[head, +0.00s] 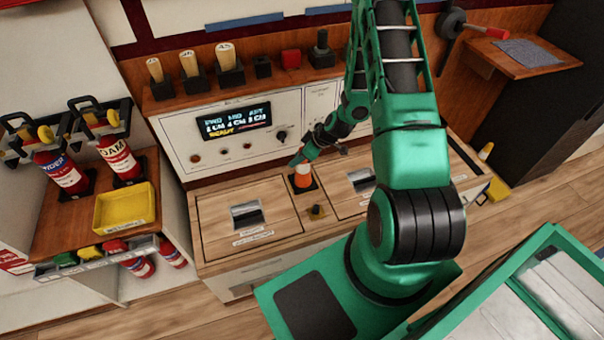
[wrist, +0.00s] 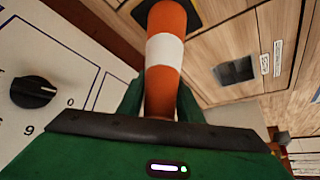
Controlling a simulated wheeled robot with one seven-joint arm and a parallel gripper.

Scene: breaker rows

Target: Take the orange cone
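The orange cone (head: 303,178) has a white band and stands upright on a dark square on the wooden counter, between two recessed panels. In the wrist view the cone (wrist: 164,52) runs into the space between the green fingers of my gripper (wrist: 162,100), narrow end toward the hand. In the head view my gripper (head: 303,160) is at the top of the cone. The fingers lie close along both sides of the cone. I cannot tell whether they press on it. The cone's tip is hidden by the gripper.
Behind the cone is a white panel with a display (head: 236,119) and knobs. A shelf above holds several wooden-handled items (head: 229,62). At left are fire extinguishers (head: 118,157) and a yellow tray (head: 124,208). A small dark knob (head: 317,211) stands just in front of the cone.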

